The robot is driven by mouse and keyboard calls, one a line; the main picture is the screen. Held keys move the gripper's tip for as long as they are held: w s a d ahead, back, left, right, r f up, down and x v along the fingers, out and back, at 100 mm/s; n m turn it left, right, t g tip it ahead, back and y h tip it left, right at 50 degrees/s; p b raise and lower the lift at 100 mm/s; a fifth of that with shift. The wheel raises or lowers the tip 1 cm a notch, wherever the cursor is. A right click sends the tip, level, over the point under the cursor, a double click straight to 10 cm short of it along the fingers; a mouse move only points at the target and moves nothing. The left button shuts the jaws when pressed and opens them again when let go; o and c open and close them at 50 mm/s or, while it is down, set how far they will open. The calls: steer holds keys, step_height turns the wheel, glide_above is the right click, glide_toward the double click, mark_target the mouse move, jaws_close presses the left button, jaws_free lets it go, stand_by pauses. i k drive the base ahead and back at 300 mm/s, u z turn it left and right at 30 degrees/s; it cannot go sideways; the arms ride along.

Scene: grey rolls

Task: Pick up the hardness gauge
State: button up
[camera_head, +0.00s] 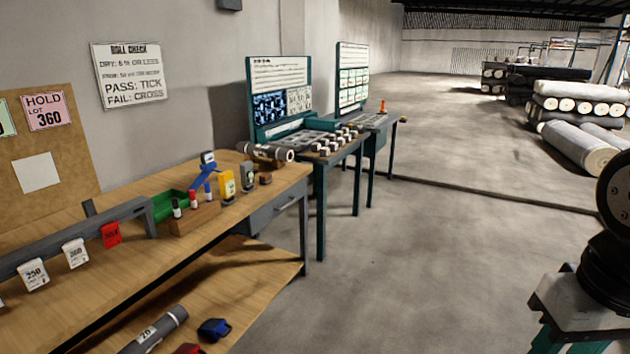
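Several small handheld instruments stand near the right end of the wooden workbench (130,225). One is a yellow instrument (226,187) with a dark lower part. Beside it on the right is a dark grey-green instrument (248,177). Behind them is a blue tool (207,178) with a small display on top. I cannot tell for sure which of these is the hardness gauge, as their markings are too small to read. My gripper is not in view; only dark and pale parts of my own body show at the right edge, well apart from the bench.
A wooden block (194,217) with markers and a green bin (172,204) stand left of the instruments. A grey roll (266,152) lies behind them. A rail (75,237) with hanging tags runs along the bench. Open concrete floor (400,270) lies right of the bench.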

mark_target(247, 171)
steer(key=u, duration=0.05)
steer(key=i, duration=2.2)
steer(key=u, duration=0.6)
steer(key=i, duration=1.2)
steer(key=u, duration=0.35)
